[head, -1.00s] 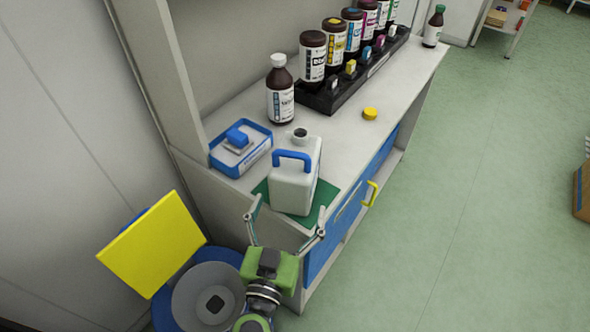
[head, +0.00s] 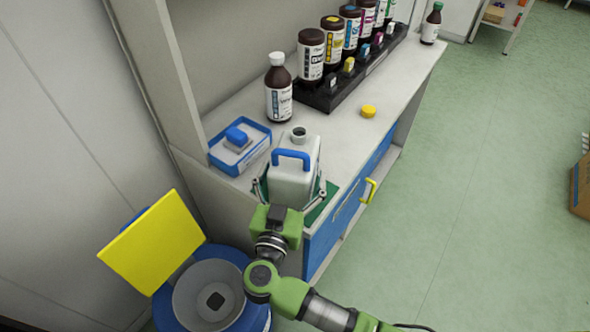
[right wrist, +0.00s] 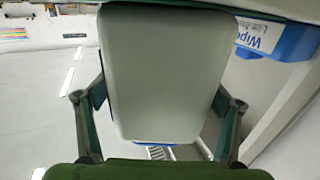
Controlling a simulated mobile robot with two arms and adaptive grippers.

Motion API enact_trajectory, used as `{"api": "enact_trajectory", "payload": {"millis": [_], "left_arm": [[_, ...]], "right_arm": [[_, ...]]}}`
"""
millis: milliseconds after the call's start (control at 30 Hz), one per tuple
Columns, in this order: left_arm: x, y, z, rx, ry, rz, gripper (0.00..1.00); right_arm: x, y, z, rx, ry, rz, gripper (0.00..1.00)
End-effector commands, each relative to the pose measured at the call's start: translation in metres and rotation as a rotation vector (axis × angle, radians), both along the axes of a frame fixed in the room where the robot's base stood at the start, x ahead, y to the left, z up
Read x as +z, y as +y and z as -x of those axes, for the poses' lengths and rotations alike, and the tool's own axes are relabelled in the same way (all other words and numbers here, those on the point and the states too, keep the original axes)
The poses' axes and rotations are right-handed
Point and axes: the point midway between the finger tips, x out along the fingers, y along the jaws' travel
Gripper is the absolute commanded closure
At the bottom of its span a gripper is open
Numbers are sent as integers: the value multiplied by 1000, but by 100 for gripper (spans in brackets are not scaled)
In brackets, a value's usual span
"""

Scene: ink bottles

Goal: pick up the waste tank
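The waste tank (head: 291,183), a white jug with a blue handle and an open dark neck, stands upright on a green mat (head: 317,212) at the near end of the bench. My right gripper (head: 291,190) is at the tank's near side, its fingers spread wide on both sides of the body. The tank fills the middle of the right wrist view (right wrist: 165,70), with a finger close to each side. Whether the fingers touch it is unclear. My left gripper is not in view.
A blue-edged wipes box (head: 240,147) sits just left of the tank. A brown bottle (head: 278,90) and a black rack (head: 350,80) of ink bottles stand behind. A yellow cap (head: 368,111) lies to the right. A blue bin with a yellow lid (head: 153,243) stands at lower left.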

Motion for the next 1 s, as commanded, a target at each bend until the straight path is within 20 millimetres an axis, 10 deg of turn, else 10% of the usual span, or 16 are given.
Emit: {"api": "enact_trajectory", "payload": {"millis": [200,633,1000], "left_arm": [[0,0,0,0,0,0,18],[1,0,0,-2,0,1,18],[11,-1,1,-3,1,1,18]], "right_arm": [[0,0,0,0,0,0,73],[11,1,0,0,-5,-4,73],[68,-18,22,-1,-5,-6,73]]}}
